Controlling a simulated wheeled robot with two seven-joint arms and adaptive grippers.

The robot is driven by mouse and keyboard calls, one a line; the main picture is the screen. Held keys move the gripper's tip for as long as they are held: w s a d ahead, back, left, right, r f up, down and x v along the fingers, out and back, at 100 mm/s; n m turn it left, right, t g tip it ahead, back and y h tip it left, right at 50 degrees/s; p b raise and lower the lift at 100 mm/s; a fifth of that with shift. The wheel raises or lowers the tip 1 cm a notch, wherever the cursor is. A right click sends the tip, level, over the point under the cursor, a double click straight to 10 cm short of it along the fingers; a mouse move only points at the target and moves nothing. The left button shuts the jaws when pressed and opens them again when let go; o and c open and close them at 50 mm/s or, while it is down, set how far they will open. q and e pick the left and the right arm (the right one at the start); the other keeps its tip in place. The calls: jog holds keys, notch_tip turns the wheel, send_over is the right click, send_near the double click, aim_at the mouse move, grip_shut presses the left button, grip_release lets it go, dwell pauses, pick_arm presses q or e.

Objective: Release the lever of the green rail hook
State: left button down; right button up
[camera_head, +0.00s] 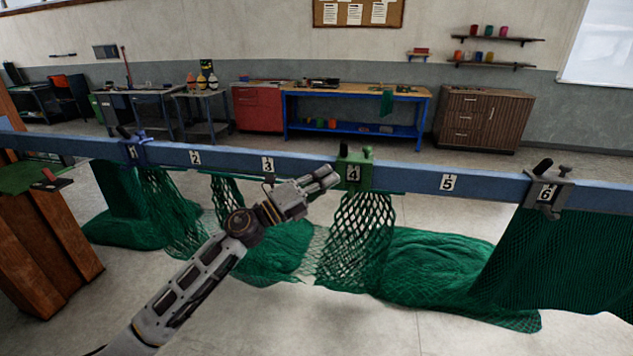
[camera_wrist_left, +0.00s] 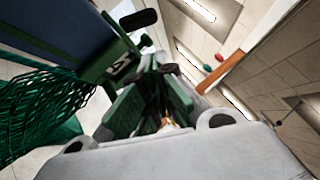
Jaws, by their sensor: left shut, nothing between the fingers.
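The green rail hook (camera_head: 353,171) sits on the blue rail (camera_head: 420,181) at the plate numbered 4, with a dark-handled lever (camera_head: 343,150) on its top left. A green net (camera_head: 355,240) hangs below it. My left gripper (camera_head: 332,175) is shut and empty, just left of the hook; I cannot tell whether it touches. In the left wrist view the hook (camera_wrist_left: 118,66) and its black lever handle (camera_wrist_left: 138,20) are beyond and left of my left fingertips (camera_wrist_left: 160,70). My right gripper is not in view.
A blue hook (camera_head: 132,152) is on the rail at left, and a grey hook (camera_head: 546,192) holds a dense net (camera_head: 560,255) at right. Nets lie on the floor below. A wooden block (camera_head: 45,240) stands at far left. Benches are far behind.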

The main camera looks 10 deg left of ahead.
aim_at(338, 160)
pick_arm(q)
jog(key=shift+w+d+r+p, duration=0.15)
jog(key=shift+w+d+r, duration=0.3)
jog(key=shift+w, duration=0.35)
jog(key=shift+w+d+r+p, duration=0.2)
jog(key=shift+w+d+r, duration=0.25)
jog(key=shift+w, duration=0.35)
jog(key=shift+w+d+r+p, duration=0.15)
jog(key=shift+w+d+r, duration=0.3)
jog(key=shift+w, duration=0.35)
jog(key=shift+w+r, duration=0.15)
jog(key=shift+w, duration=0.1)
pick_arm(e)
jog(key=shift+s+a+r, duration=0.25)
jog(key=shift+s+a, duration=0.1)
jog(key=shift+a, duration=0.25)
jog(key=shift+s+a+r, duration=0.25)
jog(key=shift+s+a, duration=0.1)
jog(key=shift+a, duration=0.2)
